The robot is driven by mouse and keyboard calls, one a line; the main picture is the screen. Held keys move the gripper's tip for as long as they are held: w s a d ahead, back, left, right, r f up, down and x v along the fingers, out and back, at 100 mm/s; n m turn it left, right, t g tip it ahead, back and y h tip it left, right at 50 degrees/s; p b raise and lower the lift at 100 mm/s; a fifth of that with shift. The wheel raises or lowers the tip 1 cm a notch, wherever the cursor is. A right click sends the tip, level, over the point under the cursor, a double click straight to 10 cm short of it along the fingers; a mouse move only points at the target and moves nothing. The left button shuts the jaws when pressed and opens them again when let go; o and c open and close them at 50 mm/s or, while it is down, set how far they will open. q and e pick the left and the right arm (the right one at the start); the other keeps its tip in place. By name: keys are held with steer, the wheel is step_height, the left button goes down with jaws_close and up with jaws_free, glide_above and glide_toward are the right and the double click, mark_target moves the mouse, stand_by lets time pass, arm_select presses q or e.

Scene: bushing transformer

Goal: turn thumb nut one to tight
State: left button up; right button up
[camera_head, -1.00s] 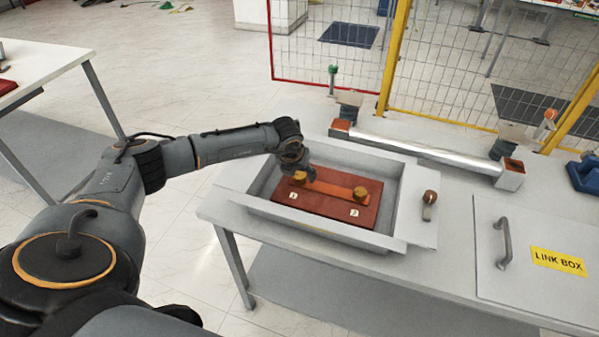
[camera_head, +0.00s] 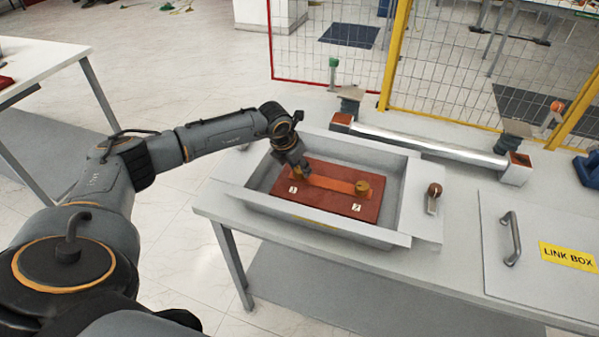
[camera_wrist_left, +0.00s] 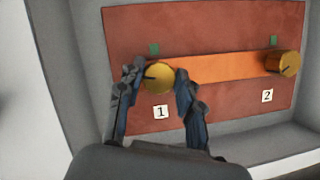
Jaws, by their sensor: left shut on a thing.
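Thumb nut one is a round brass knob (camera_wrist_left: 159,77) with a dark mark on its face. It stands at the left end of the orange copper bar (camera_wrist_left: 220,68), above the label 1, in the left wrist view. My left gripper (camera_wrist_left: 160,82) is shut on it, one finger on each side. In the head view my left gripper (camera_head: 298,165) reaches down over nut one and mostly hides it. The second brass nut (camera_head: 362,188) is at the bar's right end by label 2, untouched. My right gripper is not in view.
The red-brown board (camera_head: 325,205) lies inside a grey open box (camera_head: 255,205) on the table. To the right are a small lever (camera_head: 433,200) and a LINK BOX lid (camera_head: 535,270) with a handle. A silver tube (camera_head: 420,146) lies behind the box.

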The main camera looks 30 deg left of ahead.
arm_select(q)
steer(key=m+b, duration=0.1)
steer(key=m, duration=0.1)
steer(key=m+h+b, duration=0.1)
steer(key=b, duration=0.1)
steer(key=shift+f+m, duration=0.2)
steer(key=shift+m, duration=0.2)
steer(key=m+g+h+b, duration=0.1)
steer(key=m+b, duration=0.2)
steer(key=shift+w+a+m+h, duration=0.1)
steer(key=shift+m+h, duration=0.2)
steer(key=m+g+b, duration=0.1)
steer(key=m+b, duration=0.2)
steer(key=shift+r+m+h, duration=0.1)
steer(key=shift+m+h, duration=0.2)
steer(key=shift+h, duration=0.1)
steer(key=shift+r+m+g+b, duration=0.1)
steer(key=shift+m+g+b, duration=0.75)
steer(key=shift+m, duration=0.85)
steer(key=o, duration=1.2)
steer(key=shift+a+r, duration=0.1)
